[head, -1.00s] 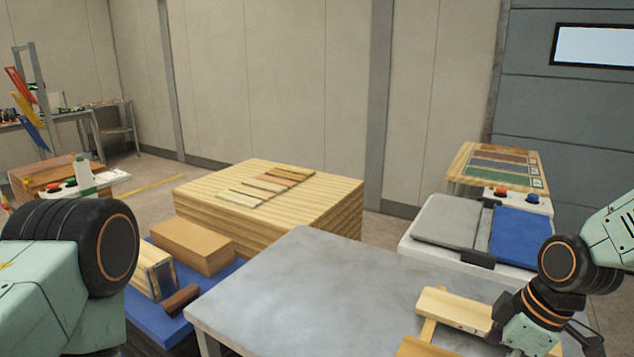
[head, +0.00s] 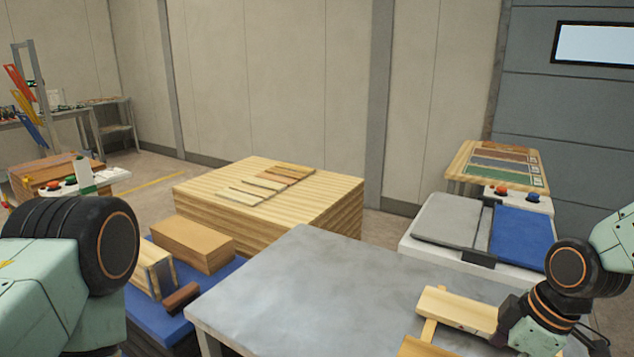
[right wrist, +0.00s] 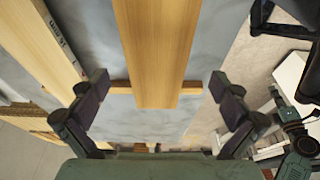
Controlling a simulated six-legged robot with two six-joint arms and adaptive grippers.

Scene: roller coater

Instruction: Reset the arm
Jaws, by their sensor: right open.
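My right gripper (right wrist: 160,88) is open in the right wrist view, its two dark fingers spread wide with nothing held. Below and between them a light wooden board (right wrist: 157,45) ends over a thin wooden crossbar (right wrist: 120,87). A second board (right wrist: 42,38) with dark print on its edge lies to the left. In the head view my right arm reaches in from the right over the grey table's (head: 300,285) right side, and its gripper tips are not clear there. A wooden board (head: 457,308) lies beside my right wrist. My left gripper is out of view; only part of my left arm shows.
A white machine with a blue pad (head: 522,236) stands behind the table on the right. A wooden stack (head: 320,205) with thin strips on top stands behind the table. A blue-topped stand (head: 170,300) with wooden blocks is at left. The grey table's left and middle are clear.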

